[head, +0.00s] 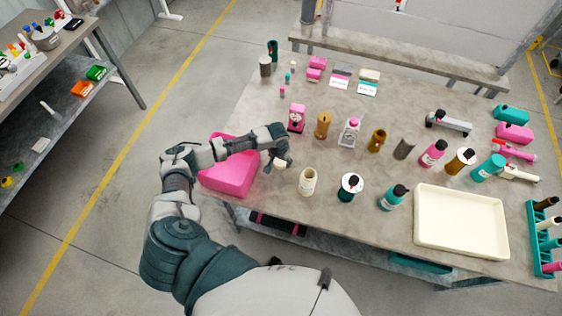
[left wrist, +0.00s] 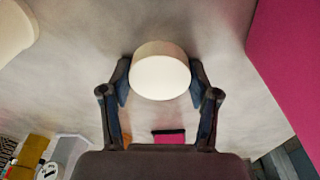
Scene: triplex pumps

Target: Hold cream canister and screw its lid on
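The cream canister (head: 307,182) stands upright on the table near its front edge, with its top open. A cream canister-like body also shows at the upper left of the left wrist view (left wrist: 14,30). My left gripper (head: 282,158) is just left of the canister, low over the table. A round cream lid (left wrist: 160,76) sits between its fingers, which press against both sides; it also shows under the gripper in the head view (head: 280,164). Whether the lid rests on the table is hard to tell. My right gripper is not in view.
A pink box (head: 230,165) stands left of my left gripper, at the table edge. A teal bottle with a white top (head: 350,187) stands right of the canister. A cream tray (head: 461,252) lies further right. Several bottles and pumps stand behind.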

